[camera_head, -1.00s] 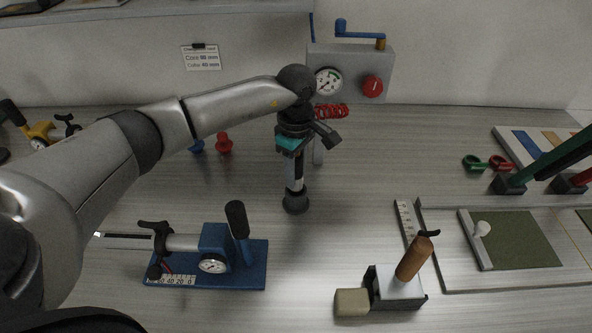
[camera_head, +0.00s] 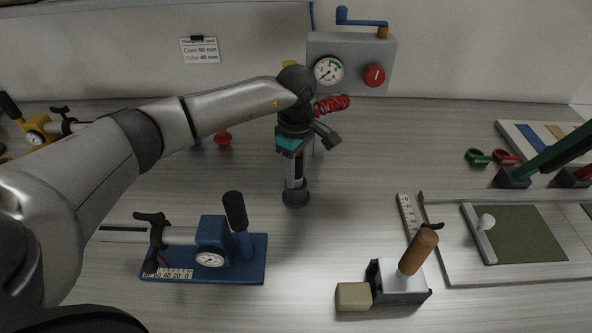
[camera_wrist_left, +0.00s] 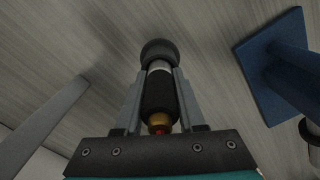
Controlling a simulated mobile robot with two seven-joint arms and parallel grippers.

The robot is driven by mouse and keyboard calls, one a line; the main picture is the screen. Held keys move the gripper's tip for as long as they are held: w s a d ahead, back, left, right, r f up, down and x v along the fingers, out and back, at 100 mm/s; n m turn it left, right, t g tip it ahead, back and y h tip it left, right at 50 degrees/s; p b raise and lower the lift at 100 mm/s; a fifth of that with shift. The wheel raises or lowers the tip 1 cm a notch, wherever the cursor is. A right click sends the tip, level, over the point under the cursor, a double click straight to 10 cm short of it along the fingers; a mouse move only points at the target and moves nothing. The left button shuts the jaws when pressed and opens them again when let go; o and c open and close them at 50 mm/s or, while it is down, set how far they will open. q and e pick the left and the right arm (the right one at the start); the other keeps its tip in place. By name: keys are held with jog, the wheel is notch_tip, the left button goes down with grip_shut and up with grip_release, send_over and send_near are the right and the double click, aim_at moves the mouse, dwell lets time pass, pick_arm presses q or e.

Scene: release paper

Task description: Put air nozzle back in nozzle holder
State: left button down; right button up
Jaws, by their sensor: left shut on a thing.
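My left gripper (camera_head: 295,182) points down and is shut on the air nozzle. In the left wrist view the nozzle (camera_wrist_left: 159,97) is a black cylinder with a brass collar and a pale ring, lying between both fingers (camera_wrist_left: 159,92). A dark round piece (camera_wrist_left: 158,50) sits at its far end and also shows below the fingers in the head view (camera_head: 296,195). I cannot tell whether this is the nozzle's tip or a separate holder. The right gripper is out of view.
A grey air box (camera_head: 350,62) with a gauge and red knob stands at the back; a red coiled hose (camera_head: 332,104) hangs near it. A blue gauge tool (camera_head: 205,262) lies front left. A wooden-handled tool (camera_head: 402,284) and pale board (camera_head: 510,270) are at right.

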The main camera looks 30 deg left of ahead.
pick_arm(q)
jog(key=shift+f, duration=0.3)
jog(key=shift+c, duration=2.2)
grip_release()
notch_tip(320, 180, up, 15)
jog(key=shift+r+p, duration=0.15)
jog(key=shift+p, duration=0.25)
